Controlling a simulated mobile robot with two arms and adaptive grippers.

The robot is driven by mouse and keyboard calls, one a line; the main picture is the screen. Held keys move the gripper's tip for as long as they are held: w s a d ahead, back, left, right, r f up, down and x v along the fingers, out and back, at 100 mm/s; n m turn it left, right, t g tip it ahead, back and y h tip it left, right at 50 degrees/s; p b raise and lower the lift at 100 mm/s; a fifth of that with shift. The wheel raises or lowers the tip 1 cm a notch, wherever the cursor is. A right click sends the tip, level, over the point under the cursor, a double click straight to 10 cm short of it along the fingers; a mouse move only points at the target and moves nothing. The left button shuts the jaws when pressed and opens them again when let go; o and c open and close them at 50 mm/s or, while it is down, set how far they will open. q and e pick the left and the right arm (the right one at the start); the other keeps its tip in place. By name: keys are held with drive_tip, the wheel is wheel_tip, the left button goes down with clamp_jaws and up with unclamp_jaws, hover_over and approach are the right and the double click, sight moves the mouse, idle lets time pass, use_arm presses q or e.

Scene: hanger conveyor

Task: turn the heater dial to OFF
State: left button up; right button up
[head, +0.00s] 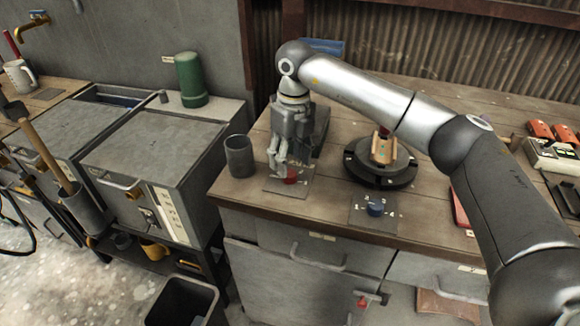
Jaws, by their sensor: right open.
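A red dial (290,176) sits on a small grey plate (299,187) near the left front of the wooden workbench. A blue dial (375,208) sits on a similar plate further right, near the front edge. Any labels on the plates are too small to read, so I cannot tell which dial is the heater's. My right gripper (281,164) points down at the red dial, its open fingers just left of and over it. I cannot tell whether they touch it. My left gripper is not in view.
A dark grey cup (239,156) stands close left of my right gripper. A round black turntable (380,172) with a wooden piece is right of the red dial. A green cylinder (191,80) stands at the back left. A black bin (185,302) is on the floor.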

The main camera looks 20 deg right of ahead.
sight(292, 172)
wheel_tip(292, 172, up, 9)
drive_tip(key=shift+d+f, duration=0.15)
drive_tip(key=shift+d, duration=0.05)
drive_tip(key=shift+f, duration=0.1)
idle(0.4)
